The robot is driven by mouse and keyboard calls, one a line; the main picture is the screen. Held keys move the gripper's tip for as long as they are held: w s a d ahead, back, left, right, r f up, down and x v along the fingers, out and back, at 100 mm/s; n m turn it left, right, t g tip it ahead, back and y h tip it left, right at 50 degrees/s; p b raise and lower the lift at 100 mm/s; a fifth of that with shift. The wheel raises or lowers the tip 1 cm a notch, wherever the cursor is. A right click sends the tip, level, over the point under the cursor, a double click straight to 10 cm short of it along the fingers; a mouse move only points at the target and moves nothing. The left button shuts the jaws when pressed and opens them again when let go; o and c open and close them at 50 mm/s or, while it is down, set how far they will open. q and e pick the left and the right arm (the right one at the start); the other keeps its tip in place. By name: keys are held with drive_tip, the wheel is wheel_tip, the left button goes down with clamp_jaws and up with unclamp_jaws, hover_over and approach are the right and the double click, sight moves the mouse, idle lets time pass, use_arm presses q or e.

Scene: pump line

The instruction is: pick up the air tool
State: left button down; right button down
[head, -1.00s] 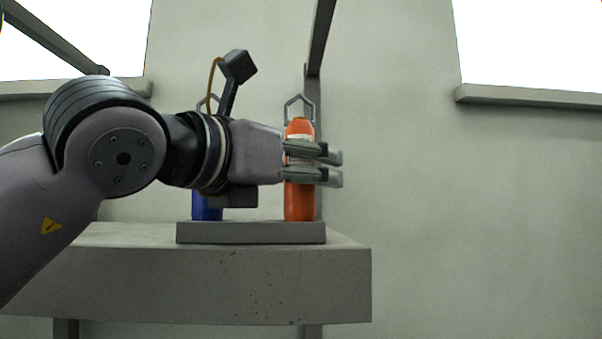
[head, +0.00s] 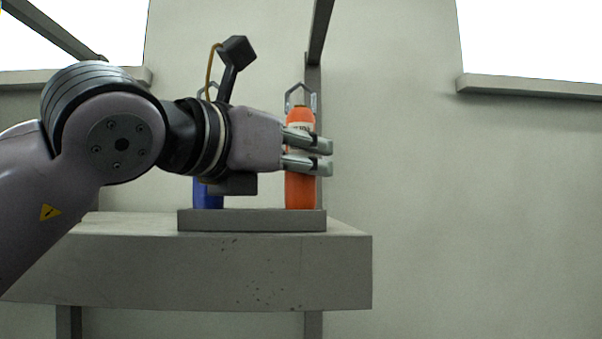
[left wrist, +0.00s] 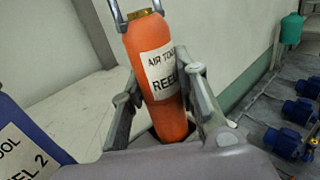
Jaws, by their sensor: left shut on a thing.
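The air tool is an orange cylinder (head: 300,190) with a metal loop on top, standing upright in a grey holder (head: 250,220) on a shelf. The tool's base still appears to be in the holder. My right gripper is not in view.
A blue tool (head: 208,196) with a similar loop stands left of the orange one, partly behind my gripper; its label shows "2" in the left wrist view (left wrist: 22,140). A grey post (head: 313,75) rises behind. Right of the shelf (head: 200,270) is open space before the wall.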

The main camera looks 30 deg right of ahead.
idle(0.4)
use_arm(q)
drive_tip(key=shift+a+r, duration=0.1)
drive_tip(key=shift+r, duration=0.05)
drive_tip(key=shift+r, duration=0.1)
drive_tip(key=shift+r+b, duration=0.55)
drive_tip(key=shift+r, duration=1.15)
drive_tip(key=b, duration=0.7)
approach(291, 123)
drive_tip(key=v, duration=0.6)
drive_tip(key=shift+a+f, duration=0.1)
drive_tip(key=shift+a, duration=0.05)
